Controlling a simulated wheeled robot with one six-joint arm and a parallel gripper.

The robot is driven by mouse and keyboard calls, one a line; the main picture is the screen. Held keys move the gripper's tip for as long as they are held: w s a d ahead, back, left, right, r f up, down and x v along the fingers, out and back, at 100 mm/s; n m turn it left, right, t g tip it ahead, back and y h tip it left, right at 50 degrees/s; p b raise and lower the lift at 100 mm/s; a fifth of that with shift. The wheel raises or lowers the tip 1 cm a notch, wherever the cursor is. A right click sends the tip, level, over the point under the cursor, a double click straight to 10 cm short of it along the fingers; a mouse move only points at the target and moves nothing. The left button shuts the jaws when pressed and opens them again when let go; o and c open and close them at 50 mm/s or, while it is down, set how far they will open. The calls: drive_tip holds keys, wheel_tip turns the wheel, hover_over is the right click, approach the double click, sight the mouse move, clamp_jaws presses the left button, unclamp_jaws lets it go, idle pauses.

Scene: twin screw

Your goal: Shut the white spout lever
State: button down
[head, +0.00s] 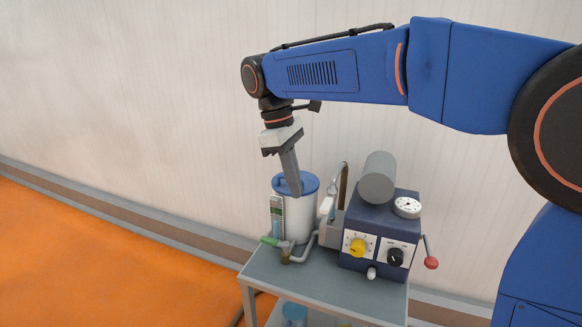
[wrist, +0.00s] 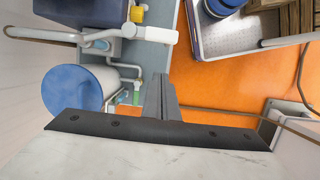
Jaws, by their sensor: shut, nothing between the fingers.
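The white spout lever (head: 326,207) sits beside a bent grey spout pipe (head: 342,168) on the machine's left side. In the wrist view the lever (wrist: 150,34) reaches out to the right from the pipe's end, near the top of the picture. My gripper (head: 295,192) points down, shut and empty, in front of the blue-lidded white tank (head: 298,218) and left of the lever. In the wrist view its fingertips (wrist: 158,78) are below the lever in the picture, with a gap between them. The lever's joint is small and hard to make out.
The dark blue machine (head: 378,228) carries a grey cylinder (head: 378,178), a gauge, a yellow knob (head: 357,248), a black knob and a red-ended crank (head: 431,262). A green-handled valve (head: 270,241) is low at the tank. All stand on a grey cart (head: 320,292); orange floor lies left.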

sight(328, 205)
drive_tip(key=shift+s+d+f, duration=0.25)
drive_tip(key=shift+d, duration=0.45)
drive_tip(key=shift+s+d+f, duration=0.25)
drive_tip(key=shift+d+f, duration=0.05)
drive_tip(key=shift+d, duration=0.35)
drive_tip(key=shift+s+d+f, duration=0.25)
drive_tip(key=shift+d, duration=0.45)
